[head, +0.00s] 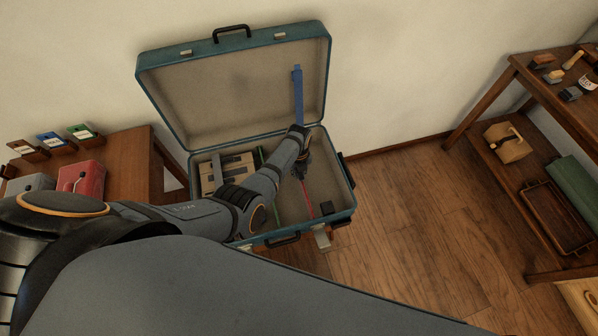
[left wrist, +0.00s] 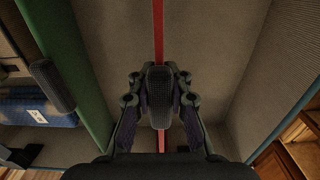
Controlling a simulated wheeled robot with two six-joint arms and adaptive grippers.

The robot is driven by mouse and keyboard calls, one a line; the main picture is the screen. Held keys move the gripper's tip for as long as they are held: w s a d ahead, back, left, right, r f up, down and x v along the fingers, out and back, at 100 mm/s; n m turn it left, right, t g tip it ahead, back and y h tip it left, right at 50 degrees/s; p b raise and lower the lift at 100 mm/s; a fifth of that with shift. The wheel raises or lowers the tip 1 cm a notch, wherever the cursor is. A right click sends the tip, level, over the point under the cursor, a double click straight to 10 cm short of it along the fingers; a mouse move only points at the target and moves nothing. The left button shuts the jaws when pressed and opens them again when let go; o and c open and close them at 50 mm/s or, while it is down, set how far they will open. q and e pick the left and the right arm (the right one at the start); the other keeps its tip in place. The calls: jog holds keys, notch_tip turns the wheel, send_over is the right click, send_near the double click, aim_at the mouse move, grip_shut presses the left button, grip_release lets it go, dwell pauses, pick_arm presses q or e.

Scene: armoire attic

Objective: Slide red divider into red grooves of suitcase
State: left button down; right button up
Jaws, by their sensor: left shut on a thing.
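The open teal suitcase (head: 340,215) has a beige lining and its lid stands up at the back. My left gripper (head: 303,170) is down inside the right part of the suitcase, its jaws closed on the red divider. The red divider (head: 308,203) shows as a thin red line running front to back below the gripper. In the left wrist view, the red divider (left wrist: 158,28) passes edge-on between the closed fingers (left wrist: 160,95). Whether it sits in the red grooves is hidden. A green divider (head: 275,213) stands to its left. My right gripper is not in view.
A beige boxy item (head: 228,172) lies in the suitcase's left part. A wooden table (head: 128,160) stands left, a shelf (head: 495,100) right.

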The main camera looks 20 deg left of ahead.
pick_arm(q)
jog(key=shift+f+b, duration=0.9)
jog(key=shift+f, duration=0.2)
jog(key=c, duration=1.2)
grip_release()
jog(key=shift+r, duration=0.1)
jog(key=shift+o, duration=0.2)
jog(key=shift+r, duration=0.2)
notch_tip(320, 180, up, 12)
jog(key=shift+f, duration=0.2)
